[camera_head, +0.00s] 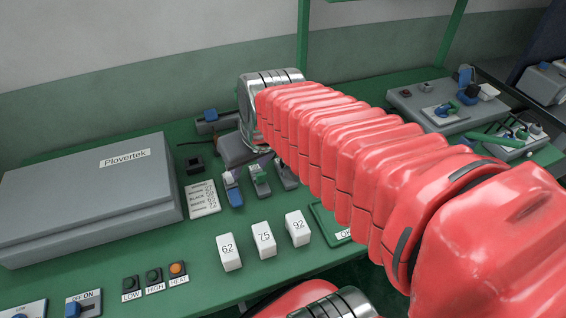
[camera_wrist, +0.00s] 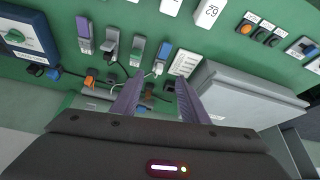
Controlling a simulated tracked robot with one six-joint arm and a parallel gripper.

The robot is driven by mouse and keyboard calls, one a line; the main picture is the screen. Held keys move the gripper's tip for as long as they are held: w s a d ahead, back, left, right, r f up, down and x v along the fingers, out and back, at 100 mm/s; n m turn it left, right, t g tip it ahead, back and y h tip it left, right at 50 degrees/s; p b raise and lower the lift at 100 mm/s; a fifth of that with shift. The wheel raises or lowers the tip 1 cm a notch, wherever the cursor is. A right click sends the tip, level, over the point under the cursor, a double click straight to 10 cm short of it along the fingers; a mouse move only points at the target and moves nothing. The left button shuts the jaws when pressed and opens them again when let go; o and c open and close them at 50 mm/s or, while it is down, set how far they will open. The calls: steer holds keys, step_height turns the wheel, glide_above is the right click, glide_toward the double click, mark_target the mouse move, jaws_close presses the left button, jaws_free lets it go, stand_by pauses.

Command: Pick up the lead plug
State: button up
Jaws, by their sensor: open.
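My gripper (camera_wrist: 160,80) is open in the wrist view, with its two purple fingers apart and nothing clearly held. In the camera_head view the gripper (camera_head: 240,150) is mostly hidden by my red arm and points down near the back of the green bench. I cannot tell for sure which part is the lead plug. Small dark parts (camera_wrist: 147,92) show between the fingers in the wrist view, too small to make out. In the camera_head view, a dark unit with a blue top (camera_head: 210,115) lies behind the gripper, and a thin black cable (camera_head: 190,143) runs beside it.
A big grey Plovertek box (camera_head: 85,195) stands left of the gripper. A label sheet (camera_head: 203,198), a blue switch (camera_head: 233,190) and a green switch (camera_head: 260,180) lie in front. White numbered blocks (camera_head: 263,240) stand nearer. A grey control panel (camera_head: 430,110) is at the right.

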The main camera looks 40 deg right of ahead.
steer(key=w+d+f+m, duration=0.1)
steer(key=w+d+f, duration=0.2)
steer(key=d, duration=0.5)
steer(key=w+d+f+m, duration=0.1)
steer(key=w+d+f, duration=0.3)
steer(key=d, duration=0.4)
steer(key=shift+w+d+f+g+h, duration=0.15)
steer(key=shift+w+d+g+h, duration=0.05)
steer(key=shift+d+g+h, duration=0.2)
steer(key=shift+f, duration=0.1)
glide_above(284, 164)
steer(key=shift+s+d+f, duration=0.1)
steer(key=shift+s+f, duration=0.1)
steer(key=shift+f, duration=1.75)
steer(key=shift+s+d+f, duration=0.1)
steer(key=shift+s+f, duration=0.1)
steer(key=shift+f, duration=1.75)
steer(key=shift+x, duration=2.6)
steer(key=shift+c, duration=0.2)
jaws_close()
